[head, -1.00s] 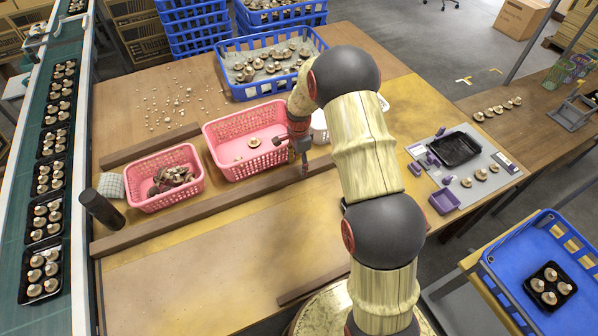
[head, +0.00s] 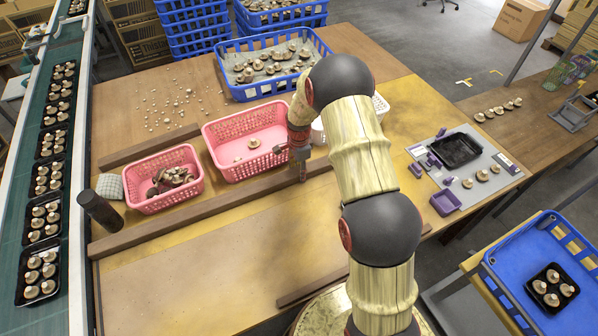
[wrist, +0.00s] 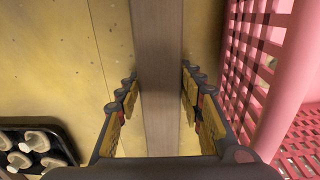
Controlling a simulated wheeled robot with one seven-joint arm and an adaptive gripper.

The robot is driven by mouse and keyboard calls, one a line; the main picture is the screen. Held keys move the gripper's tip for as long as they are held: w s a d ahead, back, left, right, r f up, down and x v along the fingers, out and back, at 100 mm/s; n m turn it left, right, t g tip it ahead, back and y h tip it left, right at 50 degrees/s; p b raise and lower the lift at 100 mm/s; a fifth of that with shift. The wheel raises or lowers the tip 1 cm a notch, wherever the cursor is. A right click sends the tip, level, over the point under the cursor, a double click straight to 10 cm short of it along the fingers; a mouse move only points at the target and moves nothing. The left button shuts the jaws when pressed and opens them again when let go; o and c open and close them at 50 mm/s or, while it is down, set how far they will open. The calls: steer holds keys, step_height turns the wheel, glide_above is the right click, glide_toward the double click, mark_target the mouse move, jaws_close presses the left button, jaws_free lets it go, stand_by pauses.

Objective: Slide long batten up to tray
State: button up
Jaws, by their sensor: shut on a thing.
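The long batten (head: 200,210) is a dark brown wooden strip lying on the yellowish table in front of the two pink baskets. In the wrist view the batten (wrist: 158,50) runs from top to bottom between my fingers. My gripper (head: 302,177) is down at the batten's right part with a finger on each side, shut on it; it also shows in the wrist view (wrist: 158,95). A black tray with pale mushrooms (wrist: 38,140) stands at the lower left of the wrist view, apart from the batten. My arm hides that tray in the head view.
The larger pink basket (head: 222,142) stands close behind the batten, near my gripper. The smaller pink basket (head: 150,206) and a dark cylinder (head: 98,210) are at the left. Another strip (head: 312,285) lies at the front. The table between the strips is clear.

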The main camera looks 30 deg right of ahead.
mark_target(318, 209)
jaws_close()
stand_by(0.3)
steer(key=s+p, duration=0.3)
steer(key=s, duration=1.2)
steer(key=shift+s+p, duration=0.3)
steer(key=shift+p, duration=0.05)
steer(key=o, duration=0.7)
jaws_free()
step_height(318, 209, up, 12)
